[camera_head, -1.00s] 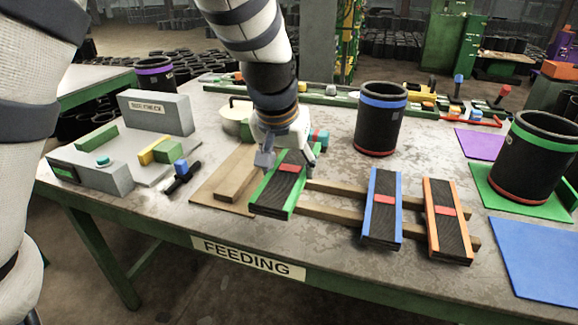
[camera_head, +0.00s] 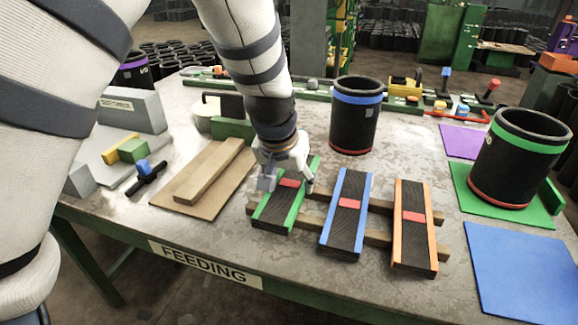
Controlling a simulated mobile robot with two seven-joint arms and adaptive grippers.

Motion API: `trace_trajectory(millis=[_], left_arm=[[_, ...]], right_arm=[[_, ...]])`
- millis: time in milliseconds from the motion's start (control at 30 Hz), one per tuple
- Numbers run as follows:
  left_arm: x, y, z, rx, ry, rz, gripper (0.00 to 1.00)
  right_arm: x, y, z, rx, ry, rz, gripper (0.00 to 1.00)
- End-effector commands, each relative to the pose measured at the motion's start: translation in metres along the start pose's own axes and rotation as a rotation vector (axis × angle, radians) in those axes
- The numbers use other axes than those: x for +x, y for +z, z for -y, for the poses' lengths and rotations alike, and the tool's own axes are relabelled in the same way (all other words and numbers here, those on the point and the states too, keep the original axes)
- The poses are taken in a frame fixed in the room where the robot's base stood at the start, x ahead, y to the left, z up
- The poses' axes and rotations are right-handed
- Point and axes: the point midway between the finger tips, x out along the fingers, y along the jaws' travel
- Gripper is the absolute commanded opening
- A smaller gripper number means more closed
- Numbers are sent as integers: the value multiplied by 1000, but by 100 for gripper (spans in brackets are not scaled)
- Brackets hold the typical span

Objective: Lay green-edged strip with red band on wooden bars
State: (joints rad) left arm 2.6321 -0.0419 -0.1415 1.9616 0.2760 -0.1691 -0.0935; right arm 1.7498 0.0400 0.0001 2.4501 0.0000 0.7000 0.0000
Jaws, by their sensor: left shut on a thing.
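The green-edged strip (camera_head: 273,211) is black with a red band (camera_head: 289,183) across it. It lies across the left part of two wooden bars (camera_head: 378,238), or just above them; contact is hard to tell. A bar end shows to its left. My left gripper (camera_head: 287,184) is shut on the strip near its red band, with a finger on each side, and hides part of its far half. A blue-edged strip (camera_head: 344,220) and an orange-edged strip (camera_head: 413,240), each with a red band, lie across the bars to the right. My right gripper is not in view.
A wooden board (camera_head: 170,205) with a block on it lies left of the bars. A blue-rimmed black cylinder (camera_head: 353,120) stands behind. A green-rimmed cylinder (camera_head: 510,165) stands on a green mat (camera_head: 460,178) at right, with a blue mat (camera_head: 525,270) in front.

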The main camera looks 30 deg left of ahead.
Motion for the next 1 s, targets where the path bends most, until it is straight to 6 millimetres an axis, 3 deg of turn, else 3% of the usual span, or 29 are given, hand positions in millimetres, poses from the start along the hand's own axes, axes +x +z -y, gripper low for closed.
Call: trace_trajectory(millis=[1000], left_arm=[[15,7,0,0,1,1,24]], right_arm=[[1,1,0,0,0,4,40]])
